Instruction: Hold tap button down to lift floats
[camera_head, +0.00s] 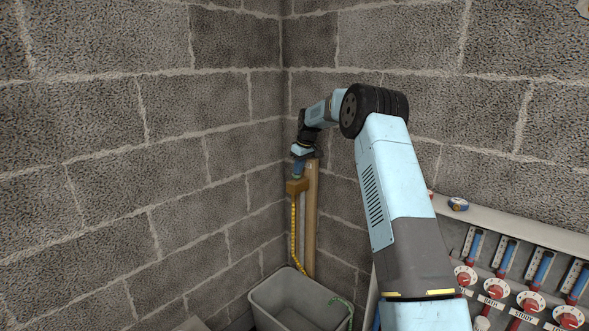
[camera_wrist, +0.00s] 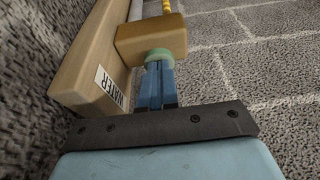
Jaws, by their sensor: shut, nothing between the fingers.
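The tap is a tan block (camera_head: 297,187) near the wall corner, at the top of a wooden post (camera_head: 311,225). In the wrist view the tap block (camera_wrist: 150,40) carries a pale green round button (camera_wrist: 158,55). My gripper (camera_head: 298,172) points down at it from above. In the wrist view my gripper's blue fingers (camera_wrist: 158,66) are shut and empty, with their tips against or very near the button; how far it is pressed cannot be told. Yellow floats (camera_head: 294,230) form a beaded line below the tap. A "WATER" label (camera_wrist: 110,90) is on the post.
A grey tub (camera_head: 265,300) stands on the floor below the tap. Block walls meet close behind the tap.

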